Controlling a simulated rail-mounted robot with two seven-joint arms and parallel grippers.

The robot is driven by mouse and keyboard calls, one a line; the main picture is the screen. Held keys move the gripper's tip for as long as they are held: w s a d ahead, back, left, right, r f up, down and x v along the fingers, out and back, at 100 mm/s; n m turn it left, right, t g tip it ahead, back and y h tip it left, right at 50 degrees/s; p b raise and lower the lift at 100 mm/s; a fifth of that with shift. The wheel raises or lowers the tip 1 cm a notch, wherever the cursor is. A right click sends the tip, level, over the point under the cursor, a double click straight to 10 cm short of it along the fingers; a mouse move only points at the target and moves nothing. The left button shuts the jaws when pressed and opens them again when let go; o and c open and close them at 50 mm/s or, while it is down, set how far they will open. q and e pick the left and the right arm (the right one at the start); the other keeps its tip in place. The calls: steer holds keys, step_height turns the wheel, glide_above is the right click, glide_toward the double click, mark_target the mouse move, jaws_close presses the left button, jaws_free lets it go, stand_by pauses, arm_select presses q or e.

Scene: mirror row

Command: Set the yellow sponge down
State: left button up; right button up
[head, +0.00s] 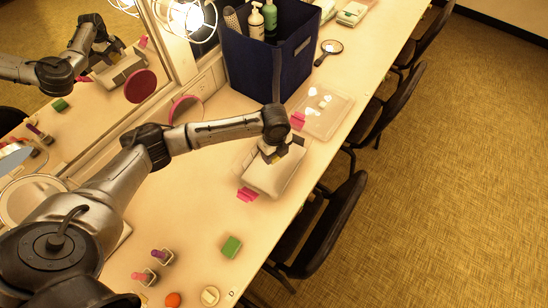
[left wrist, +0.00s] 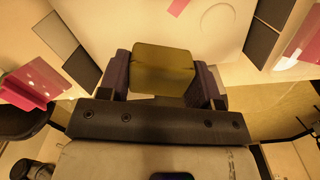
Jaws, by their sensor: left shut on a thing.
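The yellow sponge (left wrist: 163,70) is a small block, held between the two dark fingers of my left gripper in the left wrist view. My left gripper (head: 272,152) is shut on it and points down over a whitish case (head: 262,178) on the counter. In the head view the gripper mostly hides the sponge. The case's pale top (left wrist: 200,25) fills the background beyond the sponge in the left wrist view. I cannot tell whether the sponge touches the case. My right gripper is not in view.
Pink pieces (head: 247,194) lie at both ends of the case. A clear tray (head: 325,112) lies behind it, and a navy bin (head: 262,65) stands at the mirror. A green block (head: 231,246) and small bottles are nearer. Chairs (head: 325,230) line the right edge.

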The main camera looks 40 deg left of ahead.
mark_target(274, 159)
arm_select(q)
steer(key=shift+a+f, duration=0.2)
steer(key=shift+f, duration=1.9)
steer(key=shift+f, duration=0.15)
steer(key=o, duration=0.9)
step_height(274, 159, up, 12)
steer(key=shift+r, duration=0.2)
